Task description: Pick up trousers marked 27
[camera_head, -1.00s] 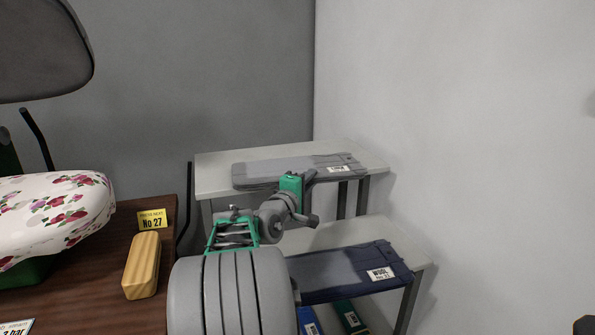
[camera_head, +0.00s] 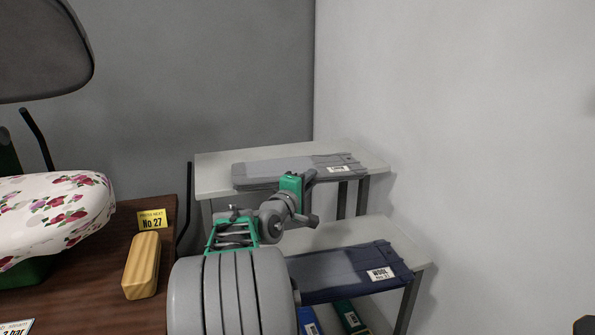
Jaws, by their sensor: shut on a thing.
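Grey folded trousers (camera_head: 270,171) lie flat on the upper shelf, with a white tag (camera_head: 339,168) too small to read. Navy folded trousers (camera_head: 345,270) lie on the lower shelf, their tag (camera_head: 381,275) reading "WOOL" with a number that looks like 31. My gripper (camera_head: 309,178) is at the front edge of the grey trousers, shut on them; its fingertips are small and partly hidden by my arm. A yellow card (camera_head: 152,220) on the brown table reads "PRESS NEXT No 27".
The stepped shelf rack (camera_head: 218,160) stands in the corner by the white wall. Blue and green items (camera_head: 350,317) show below the lower shelf. At left, a floral pressing board (camera_head: 60,212) and a wooden block (camera_head: 142,266) are on the brown table (camera_head: 110,280).

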